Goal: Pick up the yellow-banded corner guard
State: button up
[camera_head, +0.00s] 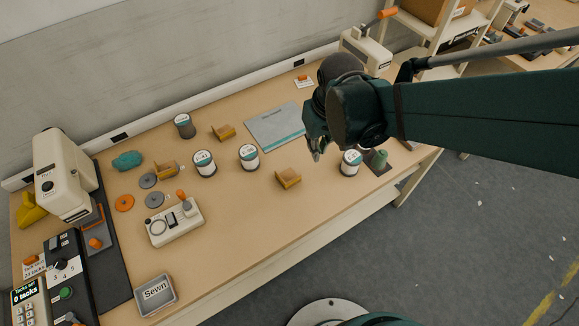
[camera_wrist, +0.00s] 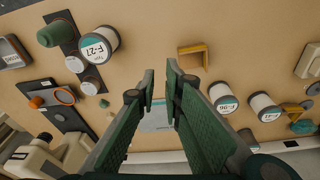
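Three tan-orange angled corner guards lie on the bench (camera_head: 255,215). One (camera_head: 287,179) is near the front edge and also shows in the wrist view (camera_wrist: 193,54). Another (camera_head: 223,132) is farther back, and the third (camera_head: 165,170) is left of the wadding rolls. Their bands are too small to tell apart, so I cannot say which is yellow-banded. My gripper (camera_head: 314,148) hangs over the bench, above and behind the front guard. In the wrist view its green fingers (camera_wrist: 161,80) are apart with nothing between them.
White-labelled rolls stand around the guards: one (camera_head: 204,163), one (camera_head: 248,157) left of the front guard, and F-27 (camera_head: 350,162) to its right. A folder (camera_head: 275,128) lies behind. A grey "Sewn" tray (camera_head: 155,293) sits front left. Bare bench surrounds the front guard.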

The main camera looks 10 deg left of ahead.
aim_at(280, 177)
jog(key=s+a+f+n, duration=0.1)
jog(key=a+f, duration=0.1)
jog(key=a, duration=0.1)
jog(key=s+a+f+g+p, duration=0.1)
jog(key=a+f, duration=0.2)
jog(key=a, duration=0.1)
jog(key=s+a+f+n+h+p, duration=0.1)
jog(key=a+f, duration=0.1)
jog(key=a, duration=0.2)
jog(key=shift+f+n+g, duration=0.2)
jog(key=shift+n+g, duration=0.1)
jog(key=shift+g, duration=0.1)
jog(key=shift+f, duration=1.3)
jog(key=shift+b, duration=0.3)
jog(key=shift+f+b, duration=0.55)
jog(key=shift+f, duration=2.05)
grip_shut()
